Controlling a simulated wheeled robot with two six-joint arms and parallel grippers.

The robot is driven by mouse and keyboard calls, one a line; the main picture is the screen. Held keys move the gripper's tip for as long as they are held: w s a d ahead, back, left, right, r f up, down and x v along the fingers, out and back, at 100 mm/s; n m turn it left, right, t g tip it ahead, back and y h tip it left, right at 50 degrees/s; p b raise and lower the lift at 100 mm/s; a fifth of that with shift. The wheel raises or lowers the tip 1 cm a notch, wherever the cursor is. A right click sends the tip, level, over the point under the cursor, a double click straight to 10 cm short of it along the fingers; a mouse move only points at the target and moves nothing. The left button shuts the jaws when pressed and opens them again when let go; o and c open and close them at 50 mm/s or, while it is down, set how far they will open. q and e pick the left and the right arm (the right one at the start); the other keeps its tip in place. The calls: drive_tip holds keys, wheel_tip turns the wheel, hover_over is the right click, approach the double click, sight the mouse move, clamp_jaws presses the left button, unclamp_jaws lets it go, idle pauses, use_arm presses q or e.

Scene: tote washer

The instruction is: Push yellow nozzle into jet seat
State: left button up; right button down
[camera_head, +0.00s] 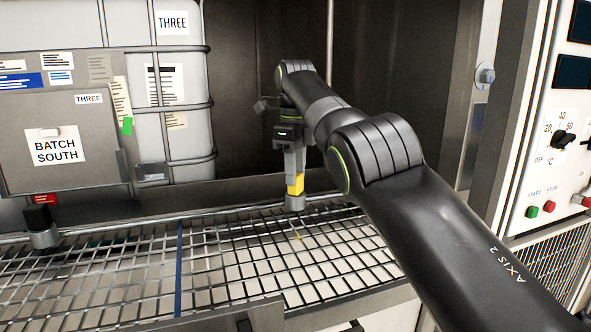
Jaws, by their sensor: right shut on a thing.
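My right gripper (294,172) points down over the back of the wire rack. It is shut on the yellow nozzle (295,184), whose yellow part shows between and below the fingers. Right under the nozzle is a grey metal jet seat (295,202) on the pipe along the rack's rear edge. The nozzle's lower end is at the seat's top; I cannot tell how deep it sits. At the left, another seat (44,238) on the same pipe holds a black nozzle (38,217). My left gripper is not in view.
The wire rack (230,262) is bare, with a blue divider strip (178,268). A caged white tank (185,95) and a grey panel labelled BATCH SOUTH (95,140) stand at the back left. A control panel (558,130) stands at the right.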

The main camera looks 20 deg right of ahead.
idle(0.7)
drive_tip(key=c, duration=0.9)
unclamp_jaws()
drive_tip(key=shift+c, duration=0.2)
drive_tip(key=shift+o, duration=0.4)
drive_tip(key=o, duration=0.4)
drive_tip(key=shift+r, duration=0.1)
drive_tip(key=shift+r+p, duration=3.45)
drive_tip(key=shift+p, duration=0.1)
drive_tip(key=shift+f, duration=0.1)
